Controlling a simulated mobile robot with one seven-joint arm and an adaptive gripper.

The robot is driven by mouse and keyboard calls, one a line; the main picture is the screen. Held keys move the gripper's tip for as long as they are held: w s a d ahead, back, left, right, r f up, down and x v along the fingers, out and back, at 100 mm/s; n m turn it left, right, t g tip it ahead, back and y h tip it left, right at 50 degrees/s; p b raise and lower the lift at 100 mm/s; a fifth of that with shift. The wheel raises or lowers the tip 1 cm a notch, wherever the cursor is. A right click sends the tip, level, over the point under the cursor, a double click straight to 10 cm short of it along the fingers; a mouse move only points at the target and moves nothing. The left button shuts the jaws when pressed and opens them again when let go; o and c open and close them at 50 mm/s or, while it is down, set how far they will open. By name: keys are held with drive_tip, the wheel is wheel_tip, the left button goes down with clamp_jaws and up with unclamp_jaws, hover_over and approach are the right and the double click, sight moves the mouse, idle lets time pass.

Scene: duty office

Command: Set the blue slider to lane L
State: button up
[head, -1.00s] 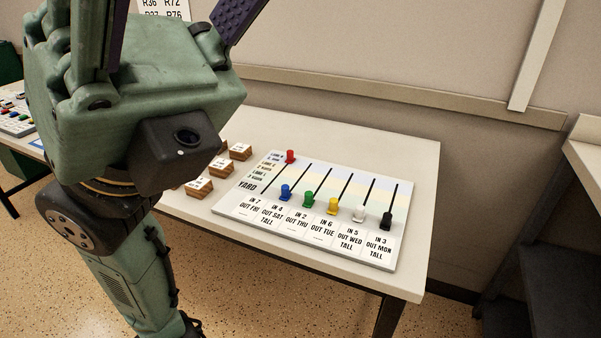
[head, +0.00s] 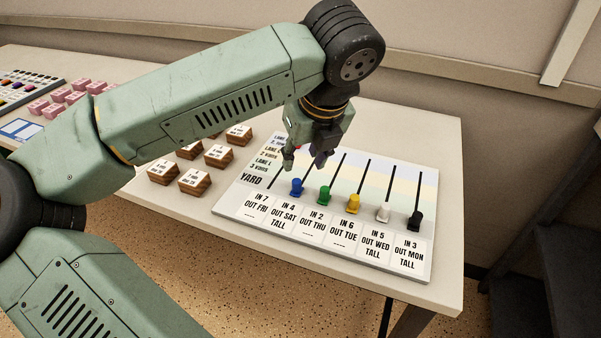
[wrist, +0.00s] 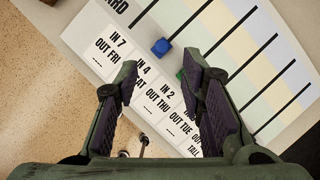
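The blue slider (head: 297,187) sits at the low end of its slot, level with the YARD label and above the "IN 4 OUT SAT TALL" card. It also shows in the wrist view (wrist: 160,47), beyond the fingertips and roughly centred between them. My gripper (head: 304,158) is above the slider board (head: 228,196), near the blue slider and apart from it. In the wrist view my gripper (wrist: 166,78) is open, with nothing between the fingers. Lane labels (head: 264,162) run up the board's left edge; the upper ones are partly covered or too small to read.
Green (head: 325,194), yellow (head: 353,203), white (head: 383,212) and black (head: 415,221) sliders stand in a row to the right. The red slider is mostly hidden behind my gripper. Wooden blocks (head: 195,181) lie left of the board. The table's right end (head: 447,235) is clear.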

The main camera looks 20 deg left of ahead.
sight(297, 181)
drive_tip(key=p+x, duration=0.1)
drive_tip(key=x, duration=0.8)
drive_tip(key=shift+d+f+p, duration=0.1)
drive_tip(key=shift+p, duration=0.2)
clamp_jaws()
idle(0.4)
